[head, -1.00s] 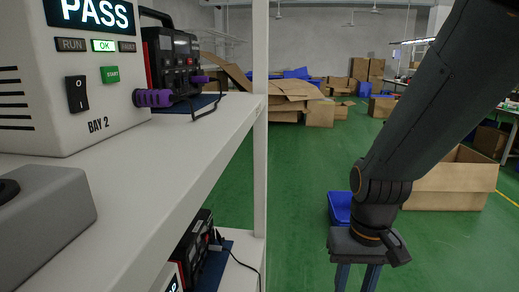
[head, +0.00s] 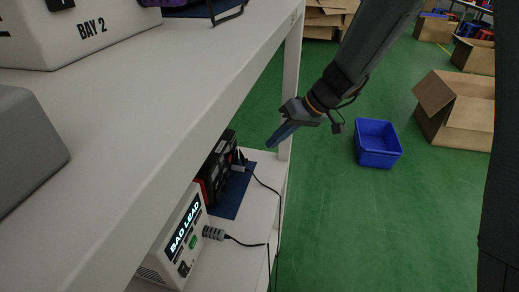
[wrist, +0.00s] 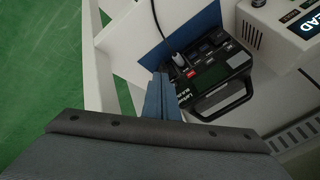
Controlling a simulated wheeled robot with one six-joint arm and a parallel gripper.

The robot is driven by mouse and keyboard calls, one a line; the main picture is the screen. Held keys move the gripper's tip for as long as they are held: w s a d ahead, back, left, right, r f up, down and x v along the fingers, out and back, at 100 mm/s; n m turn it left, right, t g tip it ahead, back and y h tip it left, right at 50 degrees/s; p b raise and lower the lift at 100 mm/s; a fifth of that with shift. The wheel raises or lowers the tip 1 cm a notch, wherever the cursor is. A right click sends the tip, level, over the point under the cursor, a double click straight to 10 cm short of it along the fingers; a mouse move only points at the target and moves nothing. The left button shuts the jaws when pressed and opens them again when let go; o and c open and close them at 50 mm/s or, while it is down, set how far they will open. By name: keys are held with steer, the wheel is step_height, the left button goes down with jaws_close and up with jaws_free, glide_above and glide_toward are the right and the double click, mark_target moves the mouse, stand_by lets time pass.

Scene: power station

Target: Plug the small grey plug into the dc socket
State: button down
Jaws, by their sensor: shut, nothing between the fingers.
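My gripper (head: 274,142) is shut and empty, pointing down-left beside the shelf post, above the lower shelf. Its fingers also show together in the wrist view (wrist: 160,97). A black and red power station (head: 215,170) stands on a blue mat on the lower shelf, and the wrist view shows its socket panel and handle (wrist: 225,100). A small grey plug (wrist: 178,59) on a black cable is at that panel, just beyond my fingertips; it also shows in the head view (head: 238,169). I cannot tell which socket is the dc one.
A white tester (head: 175,245) reading "BAD LEAD" stands beside the power station, with a ribbed grey plug (head: 213,233) at its front. The upper shelf (head: 170,90) overhangs both. A shelf post (head: 290,95) stands near my gripper. A blue bin (head: 377,143) is on the floor.

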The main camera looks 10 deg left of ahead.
steer(key=x, duration=0.3)
steer(key=p+x, duration=0.1)
steer(key=x, duration=0.2)
steer(key=w+x, duration=0.1)
steer(key=x, duration=0.3)
steer(key=shift+w+d, duration=0.1)
steer(key=shift+d, duration=0.05)
